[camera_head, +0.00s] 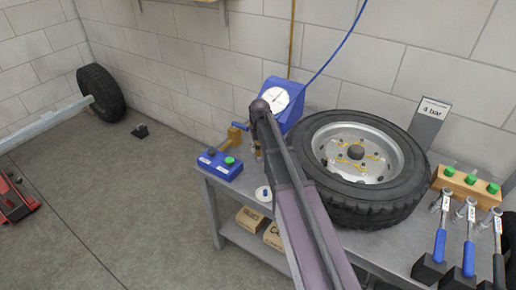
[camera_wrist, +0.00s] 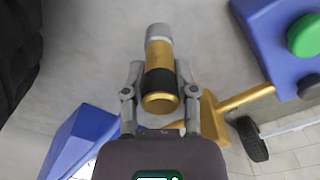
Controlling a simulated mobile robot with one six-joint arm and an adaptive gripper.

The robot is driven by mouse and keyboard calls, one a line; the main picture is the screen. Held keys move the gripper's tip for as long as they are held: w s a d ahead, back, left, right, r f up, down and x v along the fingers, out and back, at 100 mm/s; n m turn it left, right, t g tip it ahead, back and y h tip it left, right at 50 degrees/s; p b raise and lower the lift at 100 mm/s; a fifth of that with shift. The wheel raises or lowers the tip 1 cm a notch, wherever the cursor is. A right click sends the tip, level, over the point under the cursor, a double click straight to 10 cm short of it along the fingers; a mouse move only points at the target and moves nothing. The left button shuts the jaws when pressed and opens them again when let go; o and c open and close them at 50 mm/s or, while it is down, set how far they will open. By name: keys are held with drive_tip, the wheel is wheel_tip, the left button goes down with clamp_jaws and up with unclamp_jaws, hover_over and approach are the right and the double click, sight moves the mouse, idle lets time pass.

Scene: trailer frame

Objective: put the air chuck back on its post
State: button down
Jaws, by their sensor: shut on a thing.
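My gripper (camera_wrist: 159,90) is shut on the air chuck (camera_wrist: 159,55), a brass-coloured cylinder with a black band and a grey end. In the head view my arm hides most of the gripper, and only a little brass shows beside it. A yellow-brass bracket with a rod (camera_wrist: 245,100), which looks like the post, lies right of and below the chuck in the wrist view. In the head view this post (camera_head: 235,133) stands at the bench's left end, just left of my gripper. The chuck appears apart from it; the gap in depth is hard to tell.
A blue gauge box (camera_head: 276,97) stands behind my gripper. A blue button box (camera_head: 220,164) sits at the bench's left corner. A large tyre (camera_head: 357,160) lies to the right. Several blue- and black-handled tools and a wooden block (camera_head: 468,186) occupy the right end.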

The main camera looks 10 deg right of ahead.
drive_tip(key=shift+c, duration=1.6)
unclamp_jaws()
drive_tip(key=o, duration=0.3)
drive_tip(key=shift+r, duration=0.1)
drive_tip(key=shift+r+p, duration=3.95)
drive_tip(key=shift+p, duration=0.05)
drive_tip(key=shift+m+g, duration=0.3)
drive_tip(key=s+r+p, duration=0.2)
drive_tip(key=s, duration=0.6)
drive_tip(key=s+r+p, duration=0.2)
drive_tip(key=s, duration=0.6)
drive_tip(key=s+r+p, duration=0.2)
drive_tip(key=s, duration=0.6)
drive_tip(key=shift+s, duration=0.15)
